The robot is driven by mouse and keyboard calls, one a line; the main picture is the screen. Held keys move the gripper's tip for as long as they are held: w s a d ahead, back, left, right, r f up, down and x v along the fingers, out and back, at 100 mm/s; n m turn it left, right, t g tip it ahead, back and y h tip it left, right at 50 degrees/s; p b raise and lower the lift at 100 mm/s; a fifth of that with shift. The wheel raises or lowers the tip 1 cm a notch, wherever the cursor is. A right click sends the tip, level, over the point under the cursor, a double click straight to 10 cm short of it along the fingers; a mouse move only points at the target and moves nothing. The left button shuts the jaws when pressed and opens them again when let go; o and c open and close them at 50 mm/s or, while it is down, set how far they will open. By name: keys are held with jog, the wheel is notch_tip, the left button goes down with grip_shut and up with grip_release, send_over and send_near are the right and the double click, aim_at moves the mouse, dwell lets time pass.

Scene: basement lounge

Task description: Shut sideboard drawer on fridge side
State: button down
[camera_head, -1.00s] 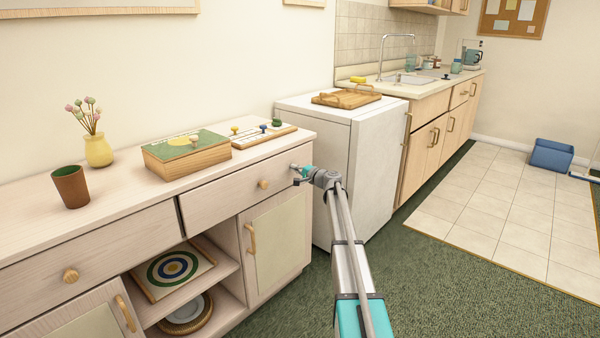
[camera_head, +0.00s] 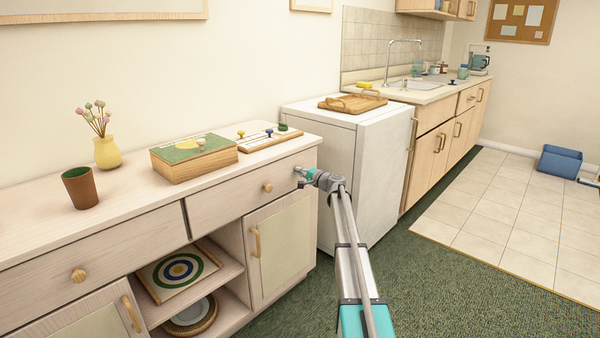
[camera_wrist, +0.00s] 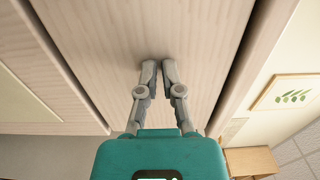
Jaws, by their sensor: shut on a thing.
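The sideboard drawer on the fridge side (camera_head: 232,199) is pale wood with a round wooden knob (camera_head: 267,187). It looks nearly flush with the sideboard; a small remaining gap is hard to judge. My gripper (camera_head: 299,171) is at the drawer's right end, right of the knob and apart from it. In the wrist view, my gripper's fingers (camera_wrist: 159,66) are drawn close together with their tips at the drawer front (camera_wrist: 150,30). Dark seams run along both sides of that front. No separate object shows between the fingertips.
The white fridge (camera_head: 362,165) stands just right of the sideboard, with a wooden tray (camera_head: 352,103) on top. A wooden box (camera_head: 195,158), a brown cup (camera_head: 80,187) and a yellow vase (camera_head: 107,152) stand on the sideboard top. Green carpet (camera_head: 440,275) is clear in front.

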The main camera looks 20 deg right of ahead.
jog(key=v, duration=1.4)
jog(key=s+a+f+n+g, duration=0.3)
jog(key=s+a+f, duration=0.15)
jog(key=a, duration=0.55)
jog(key=s+a+f+n+g, duration=0.3)
jog(key=s+a+f+g, duration=0.15)
jog(key=a, duration=0.45)
jog(key=s+a+f+n+g, duration=0.3)
jog(key=s+a, duration=0.3)
jog(key=a, duration=0.4)
jog(key=s+a+f+n+g+h+p, duration=0.1)
jog(key=s+a+f+n+g+h, duration=0.2)
jog(key=s, duration=0.8)
jog(key=s+a+f+n+g+h, duration=0.1)
jog(key=s+a+f+g+h, duration=0.25)
jog(key=s, duration=0.75)
notch_tip(320, 180, up, 38)
jog(key=p, duration=3.7)
jog(key=shift+a, duration=0.4)
jog(key=shift+h, duration=0.25)
